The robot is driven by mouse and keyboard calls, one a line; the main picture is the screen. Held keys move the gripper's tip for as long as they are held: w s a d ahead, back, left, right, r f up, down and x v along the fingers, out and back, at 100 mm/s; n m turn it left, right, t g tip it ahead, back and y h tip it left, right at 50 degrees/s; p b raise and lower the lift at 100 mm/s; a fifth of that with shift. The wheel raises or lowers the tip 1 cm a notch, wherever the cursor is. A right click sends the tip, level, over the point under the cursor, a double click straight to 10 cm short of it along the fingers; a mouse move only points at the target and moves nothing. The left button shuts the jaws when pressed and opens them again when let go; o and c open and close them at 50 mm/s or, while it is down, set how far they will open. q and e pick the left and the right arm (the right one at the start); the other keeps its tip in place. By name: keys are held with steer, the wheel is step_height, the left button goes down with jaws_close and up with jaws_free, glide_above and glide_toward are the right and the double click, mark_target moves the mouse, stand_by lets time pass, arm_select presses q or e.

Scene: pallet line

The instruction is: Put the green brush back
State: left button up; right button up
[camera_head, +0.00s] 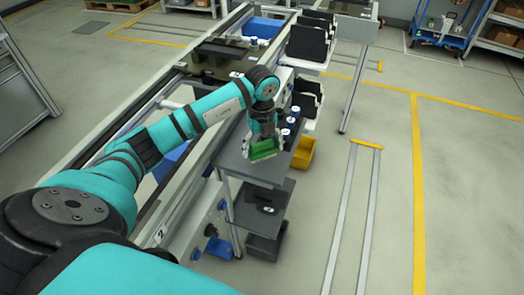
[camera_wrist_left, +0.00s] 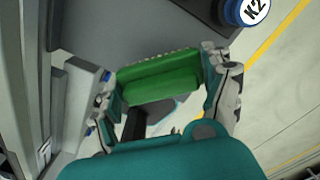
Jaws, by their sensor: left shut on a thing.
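The green brush (camera_head: 263,149) is held in my left gripper (camera_head: 263,147) above the front part of a dark grey shelf top (camera_head: 236,163). In the left wrist view the green brush (camera_wrist_left: 160,80) spans the gap between the two fingers of the left gripper (camera_wrist_left: 163,82), with one finger at each end. The brush's far edge looks bristly or ridged. I cannot tell whether the brush touches the shelf top. My right gripper does not show.
Dark blue containers with white lids (camera_head: 288,133) stand beside the gripper; one labelled K2 (camera_wrist_left: 247,10) shows in the wrist view. A yellow bin (camera_head: 304,152) hangs at the right side. Black bins (camera_head: 308,42) stand farther back. A conveyor line runs along the left.

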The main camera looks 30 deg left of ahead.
mark_target(262, 153)
arm_select(q)
step_height(262, 153, down, 2)
steer(key=shift+s+d+f+p, duration=0.1)
steer(key=shift+p, duration=0.4)
steer(key=shift+f, duration=0.35)
steer(key=shift+f, duration=0.15)
steer(key=o, duration=1)
steer(key=shift+r, duration=0.25)
step_height(262, 153, up, 12)
steer(key=b, duration=0.3)
steer(key=shift+f, duration=0.1)
